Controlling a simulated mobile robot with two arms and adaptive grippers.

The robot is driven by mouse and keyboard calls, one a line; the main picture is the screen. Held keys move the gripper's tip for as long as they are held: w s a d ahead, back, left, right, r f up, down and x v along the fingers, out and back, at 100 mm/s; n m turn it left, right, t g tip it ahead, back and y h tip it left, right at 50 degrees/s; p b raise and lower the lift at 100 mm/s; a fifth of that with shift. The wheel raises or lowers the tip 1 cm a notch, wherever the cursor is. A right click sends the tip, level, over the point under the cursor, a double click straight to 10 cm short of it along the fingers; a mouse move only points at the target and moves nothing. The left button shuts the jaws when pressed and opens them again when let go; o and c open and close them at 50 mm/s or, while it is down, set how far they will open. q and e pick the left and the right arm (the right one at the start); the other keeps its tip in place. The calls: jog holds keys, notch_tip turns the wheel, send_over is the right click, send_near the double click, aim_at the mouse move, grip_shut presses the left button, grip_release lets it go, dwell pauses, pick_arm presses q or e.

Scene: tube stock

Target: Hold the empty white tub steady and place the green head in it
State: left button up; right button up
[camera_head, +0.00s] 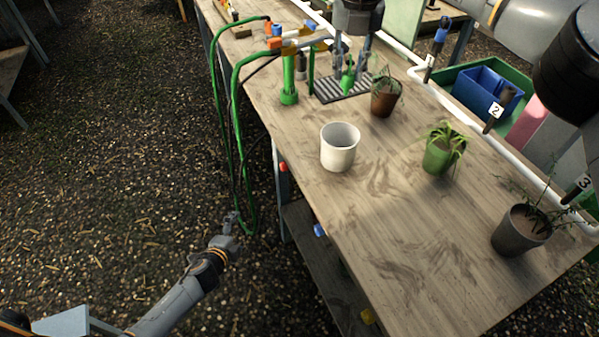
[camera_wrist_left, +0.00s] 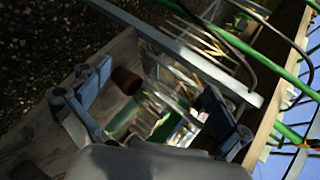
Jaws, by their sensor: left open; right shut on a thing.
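The white tub (camera_head: 338,157) stands upright on the bench, open at the top, with nothing visible inside. My right gripper (camera_head: 350,66) is beyond it, above the striped grey rack, with its fingers pointing down. It is shut on the green head (camera_head: 347,84), which is small and partly hidden by the fingers. My left gripper (camera_head: 234,224) is low beside the bench's left edge, apart from the tub. Its fingers are spread and empty in the left wrist view (camera_wrist_left: 155,108). I cannot make out the tub in that dark view.
A striped rack (camera_head: 352,93), a brown pot (camera_head: 384,104), a green potted plant (camera_head: 438,158) and a dark pot (camera_head: 521,232) stand on the bench (camera_head: 400,250). A green hose (camera_head: 236,100) hangs at the left edge. A white pipe (camera_head: 460,118) runs along the right.

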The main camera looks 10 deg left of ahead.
pick_arm(q)
jog(key=w+d+r+m+t+h, duration=0.1)
jog(key=w+d+r+m, duration=0.15)
jog(key=r, duration=0.35)
jog(key=w+d+r+m+t+h, duration=0.1)
jog(key=w+d+r+m+t, duration=0.1)
jog(key=w+r+m, duration=0.3)
jog(key=d+r+m+t+h, duration=0.1)
jog(key=d+r+m+h, duration=0.1)
jog(key=r, duration=0.6)
jog(key=d+r+m+h, duration=0.3)
jog(key=d+r+m, duration=0.3)
jog(key=r+m, duration=0.15)
jog(key=m+g+h, duration=0.1)
jog(key=m+h, duration=0.2)
jog(key=m, duration=0.7)
send_near(349, 139)
jog(key=x, duration=0.5)
jog(key=shift+w+d, duration=0.1)
jog(key=shift+w, duration=0.15)
jog(key=c, duration=1.2)
